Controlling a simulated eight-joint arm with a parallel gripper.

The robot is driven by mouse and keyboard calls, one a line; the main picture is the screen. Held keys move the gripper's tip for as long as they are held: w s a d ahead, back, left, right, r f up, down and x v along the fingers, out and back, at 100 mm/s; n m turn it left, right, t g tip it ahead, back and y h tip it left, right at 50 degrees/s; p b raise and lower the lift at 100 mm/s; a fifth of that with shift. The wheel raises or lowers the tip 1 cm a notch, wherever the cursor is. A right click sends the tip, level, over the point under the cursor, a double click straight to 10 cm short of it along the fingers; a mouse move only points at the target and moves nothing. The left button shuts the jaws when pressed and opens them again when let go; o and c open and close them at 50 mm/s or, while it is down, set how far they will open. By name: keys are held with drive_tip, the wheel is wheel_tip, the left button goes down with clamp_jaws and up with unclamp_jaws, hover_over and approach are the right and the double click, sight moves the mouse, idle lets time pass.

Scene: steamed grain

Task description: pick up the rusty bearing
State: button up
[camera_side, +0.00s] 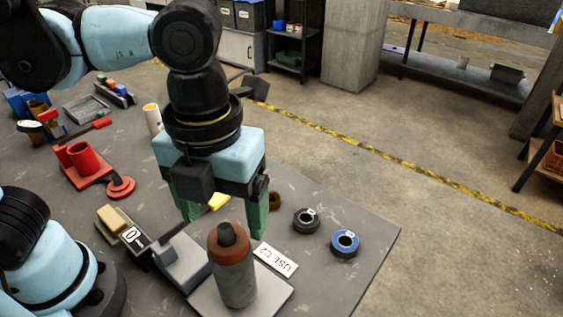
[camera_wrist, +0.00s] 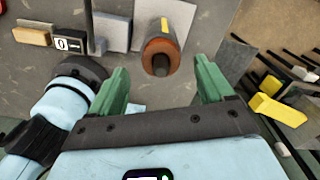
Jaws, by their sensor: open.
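A small brown, rust-coloured ring (camera_side: 275,200), which looks like the rusty bearing, lies on the table in the side view. My gripper's right green finger partly hides it. I cannot make it out in the wrist view. My gripper (camera_side: 225,220) is open and empty, pointing down, to the left of the ring and apart from it. In the wrist view my gripper (camera_wrist: 160,82) shows its two green fingers wide apart with nothing held between them.
A grey cylinder with a rusty top (camera_side: 233,265) stands upright on a pale plate in front of my gripper; it also shows in the wrist view (camera_wrist: 161,50). A black ring (camera_side: 306,220), a blue ring (camera_side: 345,243) and a white label (camera_side: 276,260) lie right. Red parts (camera_side: 85,160) stand left.

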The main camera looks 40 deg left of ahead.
sight(224, 226)
drive_tip(key=shift+s+d+f, duration=0.1)
drive_tip(key=shift+s+f, duration=0.05)
drive_tip(key=shift+f, duration=1.75)
drive_tip(key=c, duration=1.2)
drive_tip(key=shift+c, duration=0.2)
drive_tip(key=shift+r, duration=0.15)
drive_tip(key=shift+r, duration=4.85)
